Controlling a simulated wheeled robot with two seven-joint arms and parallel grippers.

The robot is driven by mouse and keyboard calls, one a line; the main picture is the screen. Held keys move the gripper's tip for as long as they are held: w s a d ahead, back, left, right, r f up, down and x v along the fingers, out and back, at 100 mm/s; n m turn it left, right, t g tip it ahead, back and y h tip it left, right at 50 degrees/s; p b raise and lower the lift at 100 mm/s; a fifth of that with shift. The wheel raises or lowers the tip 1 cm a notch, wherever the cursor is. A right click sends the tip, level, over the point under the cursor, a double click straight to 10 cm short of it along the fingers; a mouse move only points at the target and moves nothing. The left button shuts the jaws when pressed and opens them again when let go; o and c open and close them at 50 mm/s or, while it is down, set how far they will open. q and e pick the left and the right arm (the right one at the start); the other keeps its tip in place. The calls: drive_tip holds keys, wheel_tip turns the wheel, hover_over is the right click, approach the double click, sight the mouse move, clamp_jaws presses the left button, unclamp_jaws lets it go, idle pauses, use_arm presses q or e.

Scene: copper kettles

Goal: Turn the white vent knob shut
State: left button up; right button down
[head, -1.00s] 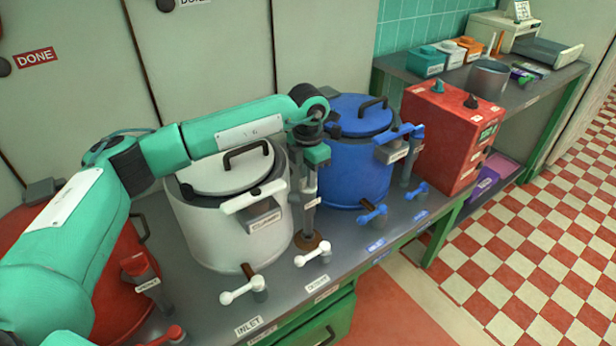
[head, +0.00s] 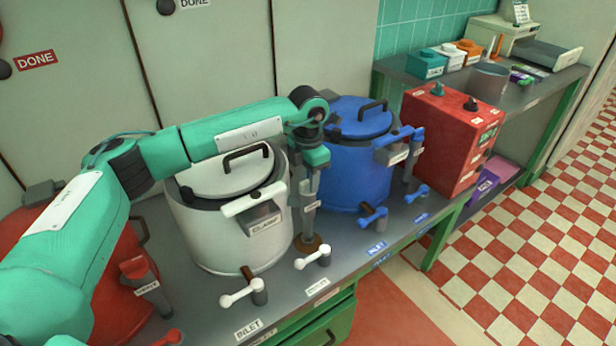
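The white kettle (head: 222,228) stands on the grey bench, lid on. The post of its vent (head: 311,208), with a small label, rises at its right side from a brown base. My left arm reaches over the white kettle, and my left gripper (head: 311,185) points down at the top of this post. The white vent knob is hidden behind the gripper, so I cannot tell how it is turned or whether the fingers are shut on it. My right gripper is not in view.
Two white valve handles, inlet (head: 243,292) and outlet (head: 314,257), sit at the bench front. The blue kettle (head: 352,178) stands close right of my gripper. The red kettle (head: 120,305) is partly behind my arm. A red control box (head: 448,140) stands farther right.

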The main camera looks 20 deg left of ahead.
sight(308, 180)
use_arm(q)
wheel_tip(308, 180, up, 14)
idle(0.5)
drive_tip(key=shift+f, duration=0.1)
